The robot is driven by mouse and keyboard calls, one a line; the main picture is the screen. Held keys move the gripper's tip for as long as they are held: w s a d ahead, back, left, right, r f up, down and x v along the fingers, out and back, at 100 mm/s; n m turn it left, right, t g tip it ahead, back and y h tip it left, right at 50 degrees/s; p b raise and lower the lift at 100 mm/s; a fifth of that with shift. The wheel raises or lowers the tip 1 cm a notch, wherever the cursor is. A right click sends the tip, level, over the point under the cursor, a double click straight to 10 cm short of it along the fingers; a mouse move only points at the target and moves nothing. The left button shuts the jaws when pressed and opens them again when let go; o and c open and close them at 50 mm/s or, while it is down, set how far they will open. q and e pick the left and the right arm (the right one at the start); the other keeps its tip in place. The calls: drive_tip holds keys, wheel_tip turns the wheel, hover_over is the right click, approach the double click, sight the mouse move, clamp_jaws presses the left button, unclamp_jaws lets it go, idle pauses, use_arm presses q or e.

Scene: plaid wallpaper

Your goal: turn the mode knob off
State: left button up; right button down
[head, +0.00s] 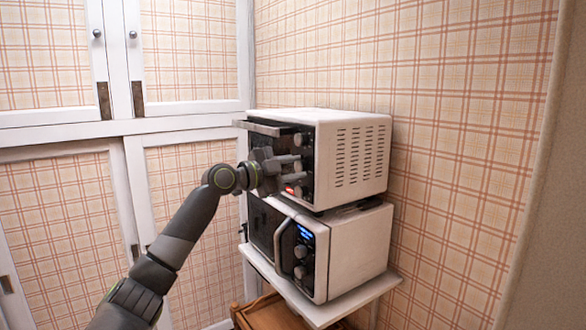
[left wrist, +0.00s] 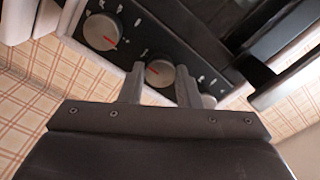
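The white toaster oven (head: 350,160) stands on top of a microwave, with a column of knobs on its dark front panel. My left gripper (head: 294,168) is at that panel and partly hides the knobs. In the left wrist view a round silver knob (left wrist: 160,73) with a red pointer line lies between my two fingertips (left wrist: 160,88). The fingers are apart, one on each side of it; I cannot tell if they touch it. A second knob (left wrist: 102,32) with a red line is up and left of it. I cannot read which one is the mode knob. My right gripper is not in view.
The microwave (head: 345,250) below has a lit blue display and its own knobs. Both appliances stand on a white shelf (head: 318,311) against the plaid wall. A wooden crate (head: 268,313) is underneath. White-framed cabinet doors (head: 190,50) are at the left.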

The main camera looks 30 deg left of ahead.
use_arm(q)
drive_tip(key=c, duration=0.5)
drive_tip(key=shift+o, duration=0.2)
